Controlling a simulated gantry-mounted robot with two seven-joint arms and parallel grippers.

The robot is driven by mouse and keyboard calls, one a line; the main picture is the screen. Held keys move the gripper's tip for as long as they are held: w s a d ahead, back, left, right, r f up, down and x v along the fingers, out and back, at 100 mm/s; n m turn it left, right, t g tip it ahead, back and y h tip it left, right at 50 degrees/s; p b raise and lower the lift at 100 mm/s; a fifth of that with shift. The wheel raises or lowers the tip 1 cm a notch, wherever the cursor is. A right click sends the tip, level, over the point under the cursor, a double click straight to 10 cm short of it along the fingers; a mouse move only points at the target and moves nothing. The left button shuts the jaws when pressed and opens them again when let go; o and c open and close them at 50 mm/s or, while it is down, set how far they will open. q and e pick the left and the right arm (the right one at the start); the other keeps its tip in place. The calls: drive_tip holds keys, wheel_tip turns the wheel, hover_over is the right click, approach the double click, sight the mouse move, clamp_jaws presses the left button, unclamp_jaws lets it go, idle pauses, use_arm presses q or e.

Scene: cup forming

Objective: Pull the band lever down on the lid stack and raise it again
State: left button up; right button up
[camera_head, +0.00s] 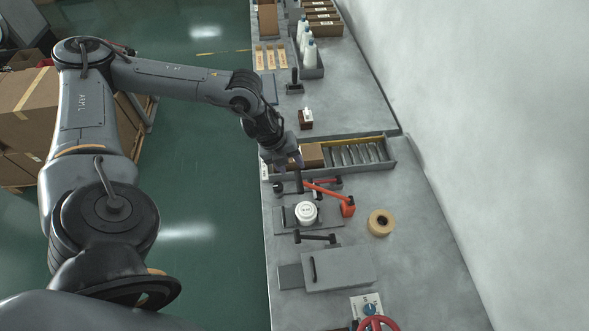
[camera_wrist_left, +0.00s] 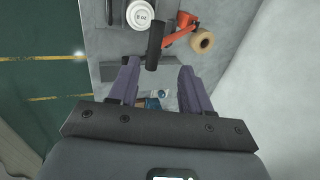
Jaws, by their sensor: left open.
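The white lid stack (camera_head: 306,212) stands on a grey plate on the bench; its round top also shows in the left wrist view (camera_wrist_left: 141,14). The orange band lever (camera_head: 325,193) reaches from its orange base at the right to a black grip beyond the lids. In the left wrist view the black grip (camera_wrist_left: 154,46) lies just ahead of the fingertips, nearer the left finger in the picture. My left gripper (camera_head: 290,163) is open and empty beside the grip; I cannot tell if they touch. In the left wrist view both fingers (camera_wrist_left: 159,75) are apart.
A divided tray (camera_head: 390,150) with a box and metallic pieces lies just beyond the lever. A tape roll (camera_head: 380,222) sits at right. A grey block (camera_head: 340,270) with a black handle and a red handwheel (camera_head: 377,324) are nearer. A wall bounds the right.

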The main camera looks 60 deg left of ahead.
use_arm(q)
drive_tip(key=shift+s+r, duration=0.15)
drive_tip(key=shift+r, duration=0.3)
